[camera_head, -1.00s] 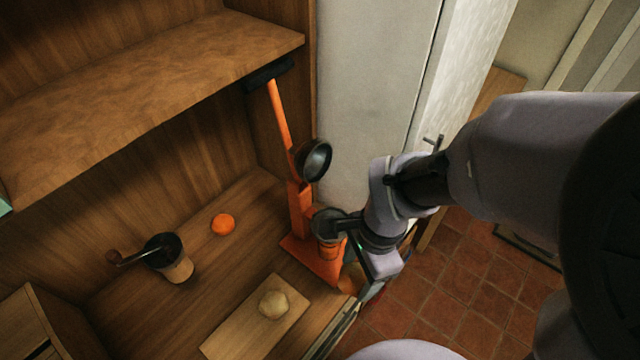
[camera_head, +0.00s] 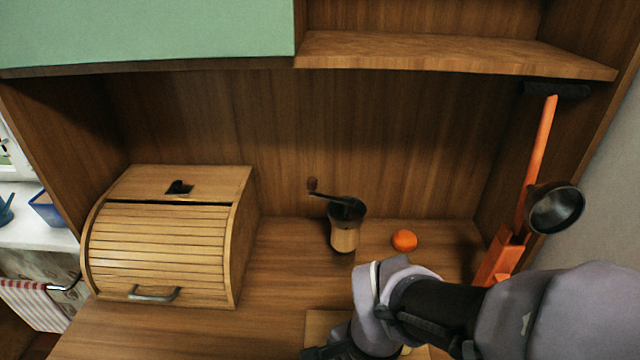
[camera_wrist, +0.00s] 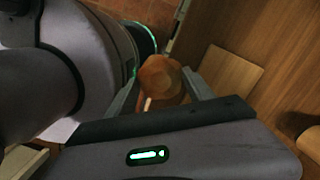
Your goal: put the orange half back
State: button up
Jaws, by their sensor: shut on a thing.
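In the wrist view, an orange-brown, rounded, faceted piece, which I take for the orange half (camera_wrist: 160,80), sits between the two fingers of my gripper (camera_wrist: 161,86). My gripper is shut on it. Its cut face cannot be made out. In the head view my wrist is low at the bottom edge, over the cutting board (camera_head: 322,322), and the fingers and held piece are hidden. A round orange fruit (camera_head: 404,240) lies on the counter towards the back. The orange lever press (camera_head: 497,262) stands at the right, its lower part hidden by my arm.
A hand grinder (camera_head: 345,235) with a crank stands left of the fruit. A roll-front bread box (camera_head: 160,245) fills the left of the counter (camera_head: 285,275). A shelf (camera_head: 450,55) overhangs the back. Bare counter lies between bread box and board.

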jog(key=w+p, duration=0.1)
jog(key=p, duration=0.1)
jog(key=w+r+p, duration=0.1)
jog(key=p, duration=0.2)
jog(key=shift+w+a+r, duration=0.15)
jog(key=shift+w+r, duration=0.1)
jog(key=w, duration=0.1)
jog(key=w+f, duration=0.2)
jog(key=shift+w+a, duration=0.15)
jog(key=shift+w, duration=0.25)
jog(key=w, duration=0.2)
jog(key=w+b, duration=0.1)
jog(key=w, duration=0.3)
jog(key=shift+w+a+f, duration=0.35)
jog(key=shift+a, duration=0.05)
jog(key=f+b, duration=0.2)
jog(key=f, duration=0.1)
jog(key=shift+w+f+b, duration=0.25)
jog(key=shift+f+b, duration=0.15)
jog(key=shift+r, duration=0.2)
jog(key=shift+f, duration=0.1)
jog(key=o, duration=1.5)
jog(key=shift+o, duration=0.2)
